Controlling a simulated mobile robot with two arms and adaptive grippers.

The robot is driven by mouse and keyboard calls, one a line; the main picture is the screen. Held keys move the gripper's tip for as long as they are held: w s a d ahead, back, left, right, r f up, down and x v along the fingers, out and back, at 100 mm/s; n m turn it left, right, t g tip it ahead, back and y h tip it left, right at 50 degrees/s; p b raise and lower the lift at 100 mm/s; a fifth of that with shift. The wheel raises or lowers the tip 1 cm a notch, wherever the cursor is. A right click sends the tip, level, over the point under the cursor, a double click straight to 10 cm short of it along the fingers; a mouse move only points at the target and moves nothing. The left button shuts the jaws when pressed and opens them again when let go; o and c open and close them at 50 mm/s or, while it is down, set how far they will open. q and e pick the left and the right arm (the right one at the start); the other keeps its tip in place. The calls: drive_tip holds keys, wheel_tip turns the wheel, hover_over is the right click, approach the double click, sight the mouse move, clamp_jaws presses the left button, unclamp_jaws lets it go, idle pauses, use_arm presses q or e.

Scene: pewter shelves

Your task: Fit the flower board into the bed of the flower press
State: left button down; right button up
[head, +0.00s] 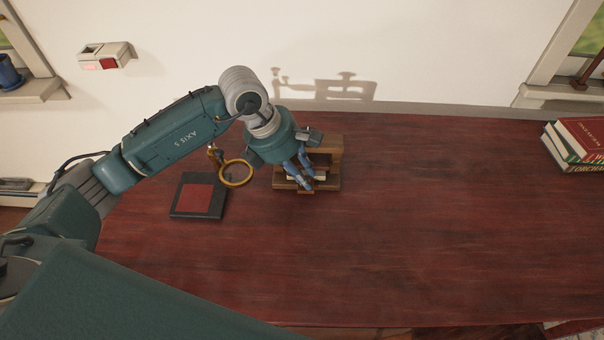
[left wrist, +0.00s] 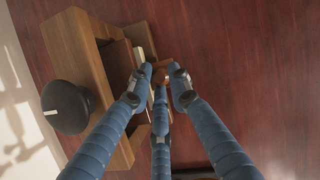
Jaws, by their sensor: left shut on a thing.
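The wooden flower press (head: 335,150) stands on the table near the wall, and it fills the left of the left wrist view (left wrist: 85,50) with its round black knob. My left gripper (head: 304,184) is at the near side of the press, pointing down. In the left wrist view its fingers (left wrist: 163,80) are closed around a small brown tab, which looks like part of the flower board (left wrist: 163,64). A pale strip (left wrist: 144,57) shows between the tab and the press. Fingers hide much of the board, so I cannot tell how fully it sits in the bed. My right gripper is out of view.
Left of the press are a brass ring (head: 236,173) on a stand and a dark square pad with a red centre (head: 196,196). Several books (head: 577,143) are stacked at the far right. The table (head: 430,220) between is clear.

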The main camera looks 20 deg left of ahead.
use_arm(q)
drive_tip(key=c, duration=1.5)
unclamp_jaws()
drive_tip(key=shift+r, duration=0.15)
drive_tip(key=v, duration=0.7)
drive_tip(key=shift+s+a+r, duration=0.1)
drive_tip(key=shift+s+r, duration=0.05)
drive_tip(key=shift+r, duration=0.2)
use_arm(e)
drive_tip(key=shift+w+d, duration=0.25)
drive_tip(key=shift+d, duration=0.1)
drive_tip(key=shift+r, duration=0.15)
